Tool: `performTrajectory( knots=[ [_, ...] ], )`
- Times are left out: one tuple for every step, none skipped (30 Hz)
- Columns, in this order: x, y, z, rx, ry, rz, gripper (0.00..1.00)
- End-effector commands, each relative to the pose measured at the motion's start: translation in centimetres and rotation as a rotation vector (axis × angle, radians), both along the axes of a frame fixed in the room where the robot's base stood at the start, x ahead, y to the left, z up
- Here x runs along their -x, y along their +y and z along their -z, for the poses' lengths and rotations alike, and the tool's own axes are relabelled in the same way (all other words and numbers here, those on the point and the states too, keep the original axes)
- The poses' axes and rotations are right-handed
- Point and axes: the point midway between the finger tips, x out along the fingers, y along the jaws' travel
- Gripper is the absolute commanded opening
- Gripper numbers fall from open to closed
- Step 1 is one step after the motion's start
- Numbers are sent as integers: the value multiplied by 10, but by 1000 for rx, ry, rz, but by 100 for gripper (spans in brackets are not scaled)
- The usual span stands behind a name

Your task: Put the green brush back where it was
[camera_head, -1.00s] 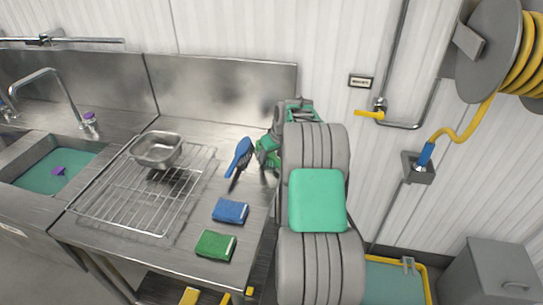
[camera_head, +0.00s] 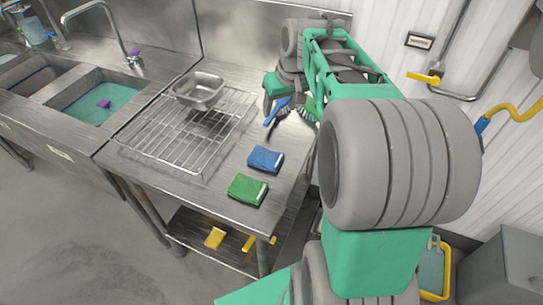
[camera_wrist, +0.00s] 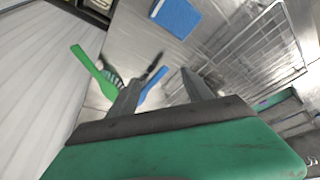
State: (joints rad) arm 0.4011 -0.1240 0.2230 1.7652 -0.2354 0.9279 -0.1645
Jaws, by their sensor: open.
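The green brush (camera_wrist: 95,75) lies on the steel table at the left of the wrist view, outside my fingers. Its bristles show beside the handle. In the head view only a bit of the green brush (camera_head: 310,106) shows, the rest hidden behind my arm. A blue brush (camera_wrist: 154,87) with dark bristles lies beside it, also in the head view (camera_head: 273,114). My gripper (camera_wrist: 162,77) is open and empty. Its fingers stand apart over the table, with the blue brush seen between them. I cannot tell how high the fingers are.
A blue sponge (camera_head: 265,159) and a green sponge (camera_head: 248,189) lie near the table's front right edge. A wire rack (camera_head: 180,143) with a metal pan (camera_head: 199,91) fills the left part. The steel backsplash (camera_head: 240,38) bounds the back. Sinks adjoin at left.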

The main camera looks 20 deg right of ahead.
Motion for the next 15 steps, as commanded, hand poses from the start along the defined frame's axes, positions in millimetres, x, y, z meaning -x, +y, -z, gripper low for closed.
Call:
performTrajectory(
  knots=[
    [30,46,-1,2,6,-23,59],
    [49,66,3,3,12,-28,59],
    [74,89,9,5,19,-34,59],
    [92,102,15,6,24,-35,59],
    [109,113,21,8,28,-40,59],
    [128,124,29,10,33,-41,59],
    [140,129,35,12,35,-43,59],
    [150,134,40,14,39,-45,59],
    [160,137,46,15,41,-46,59],
    [165,139,49,16,44,-46,59],
    [168,140,51,16,45,-46,59],
    [171,141,53,17,47,-46,59],
    [171,140,54,18,48,-45,59],
    [171,140,54,17,48,-44,59],
    [171,140,54,17,49,-44,59]
  ],
)
